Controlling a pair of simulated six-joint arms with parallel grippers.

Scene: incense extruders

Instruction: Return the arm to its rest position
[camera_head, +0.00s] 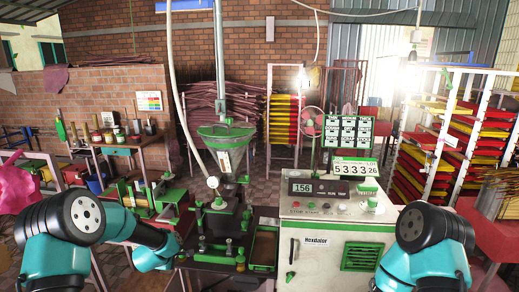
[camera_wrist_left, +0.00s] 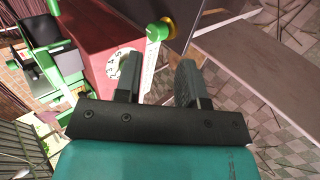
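My left arm (camera_head: 68,235) comes in at the lower left of the head view, bent, with a teal and black link reaching toward the green machine. Its gripper cannot be made out in the head view. In the left wrist view my left gripper (camera_wrist_left: 158,82) has its two dark fingers apart with nothing between them. Beyond the fingers are a dark red box with a round dial (camera_wrist_left: 122,62) and a green knob (camera_wrist_left: 158,31). My right arm (camera_head: 428,248) stands at the lower right of the head view, and its gripper is out of frame.
A green extruder with a hopper (camera_head: 225,132) stands at centre on a dark bench. A control cabinet (camera_head: 327,240) with displays is right of it. A tool table (camera_head: 118,142) is at left, and racks of red and yellow trays (camera_head: 455,140) are at right.

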